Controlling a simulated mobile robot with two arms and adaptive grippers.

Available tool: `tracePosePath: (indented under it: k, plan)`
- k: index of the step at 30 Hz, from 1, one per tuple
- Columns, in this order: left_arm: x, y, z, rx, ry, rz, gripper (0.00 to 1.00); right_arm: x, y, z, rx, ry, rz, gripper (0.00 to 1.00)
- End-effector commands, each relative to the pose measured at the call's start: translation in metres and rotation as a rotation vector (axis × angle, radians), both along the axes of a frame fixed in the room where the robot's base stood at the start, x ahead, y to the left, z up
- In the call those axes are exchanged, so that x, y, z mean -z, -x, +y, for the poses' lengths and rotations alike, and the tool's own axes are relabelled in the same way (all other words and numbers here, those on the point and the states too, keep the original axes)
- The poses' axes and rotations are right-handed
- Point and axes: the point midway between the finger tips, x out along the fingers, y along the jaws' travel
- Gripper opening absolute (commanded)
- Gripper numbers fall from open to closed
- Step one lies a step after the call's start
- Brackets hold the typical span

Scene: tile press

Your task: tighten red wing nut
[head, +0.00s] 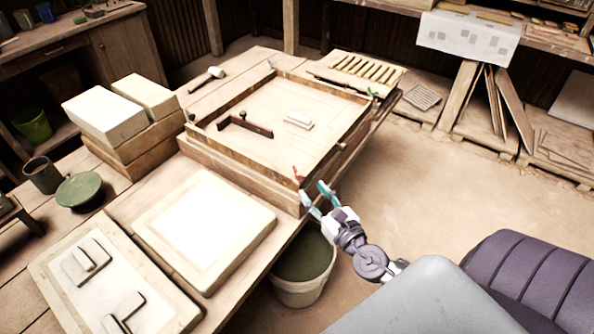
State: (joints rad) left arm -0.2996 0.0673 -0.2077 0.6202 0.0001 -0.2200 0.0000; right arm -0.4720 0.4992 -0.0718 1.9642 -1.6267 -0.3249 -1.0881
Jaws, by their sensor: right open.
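The red wing nut (298,174) is small and sits at the near right corner of the wooden tile press frame (236,157) on the workbench. My right gripper (314,195) is open, its two teal-tipped fingers just below and right of the wing nut. I cannot tell whether a finger touches it. A green wing nut (376,96) shows at the frame's far right corner. My left gripper is not in view.
A dark bar with a handle (245,126) and a pale block (299,120) lie inside the frame. A white slab (205,230) lies left of the gripper. A bucket (303,270) stands on the floor below it. Open floor lies to the right.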

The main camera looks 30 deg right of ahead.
Motion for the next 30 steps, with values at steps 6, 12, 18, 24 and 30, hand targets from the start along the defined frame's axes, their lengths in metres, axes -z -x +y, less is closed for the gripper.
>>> tracePosePath:
  k: [6, 12, 18, 24, 30]
  plan:
    - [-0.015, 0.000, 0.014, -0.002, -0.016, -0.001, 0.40, -0.003, -0.045, -0.002, 0.002, -0.003, -0.002, 0.44]
    - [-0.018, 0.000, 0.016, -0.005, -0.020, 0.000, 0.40, 0.000, -0.070, -0.003, 0.001, -0.002, 0.000, 0.44]
    - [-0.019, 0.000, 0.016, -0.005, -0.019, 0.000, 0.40, 0.001, -0.078, -0.003, 0.000, -0.002, 0.001, 0.44]
    - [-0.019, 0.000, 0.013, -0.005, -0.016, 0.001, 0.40, 0.001, -0.078, -0.003, 0.000, -0.003, 0.002, 0.44]
    - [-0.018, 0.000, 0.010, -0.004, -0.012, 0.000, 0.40, 0.001, -0.078, -0.003, 0.000, -0.003, 0.002, 0.14]
